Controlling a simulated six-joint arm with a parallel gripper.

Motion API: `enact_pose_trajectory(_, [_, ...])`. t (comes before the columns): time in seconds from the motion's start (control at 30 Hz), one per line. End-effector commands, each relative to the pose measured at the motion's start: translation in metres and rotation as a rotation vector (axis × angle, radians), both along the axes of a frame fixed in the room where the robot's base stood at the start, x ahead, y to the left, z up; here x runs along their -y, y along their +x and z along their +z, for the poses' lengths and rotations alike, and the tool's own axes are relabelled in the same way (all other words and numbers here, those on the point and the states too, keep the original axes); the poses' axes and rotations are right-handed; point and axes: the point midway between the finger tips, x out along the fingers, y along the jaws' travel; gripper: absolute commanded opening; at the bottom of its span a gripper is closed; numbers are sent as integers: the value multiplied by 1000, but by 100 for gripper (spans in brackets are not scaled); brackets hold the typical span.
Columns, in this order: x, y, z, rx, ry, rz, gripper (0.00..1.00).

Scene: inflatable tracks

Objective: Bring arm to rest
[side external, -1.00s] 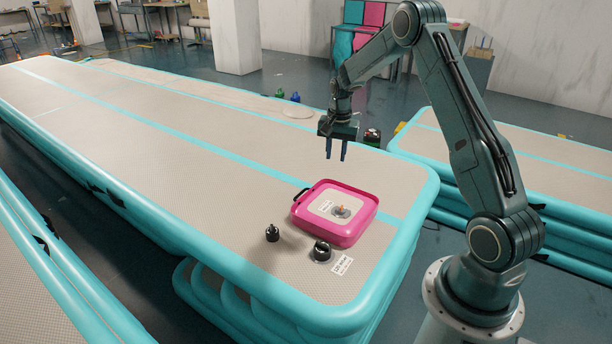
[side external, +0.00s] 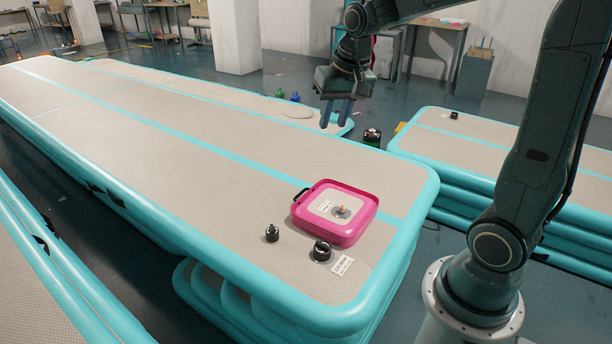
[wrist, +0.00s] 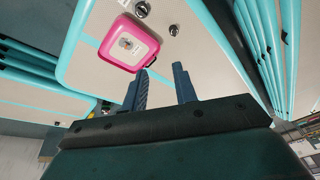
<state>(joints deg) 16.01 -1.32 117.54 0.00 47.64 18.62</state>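My gripper (side external: 337,113) is high above the inflatable track, with its two blue fingers pointing down and apart. It is open with nothing between the fingers. In the wrist view the gripper (wrist: 160,88) also shows its fingers spread and empty. The inflatable track (side external: 150,140) is beige with turquoise edges. A pink tray-like case (side external: 352,230) with a black handle lies on its near end, well below and apart from my gripper. The pink case also shows in the wrist view (wrist: 149,58).
Two black knob-like pieces (side external: 272,233) (side external: 321,250) and a white label (side external: 342,265) lie near the pink case. A second track (side external: 490,140) stands at the right with a small black item (side external: 454,115) on it. A white pillar (side external: 235,37) stands behind. The air around my gripper is clear.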

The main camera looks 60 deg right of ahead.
Motion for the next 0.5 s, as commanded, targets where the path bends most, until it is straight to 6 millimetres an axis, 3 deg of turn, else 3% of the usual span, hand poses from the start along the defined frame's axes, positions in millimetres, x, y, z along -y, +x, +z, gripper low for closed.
enact_pose_trajectory(0.2, [-34,-40,22,47,-35,137,28])
enact_pose_trajectory(0.5, [-70,-98,34,104,-81,321,28])
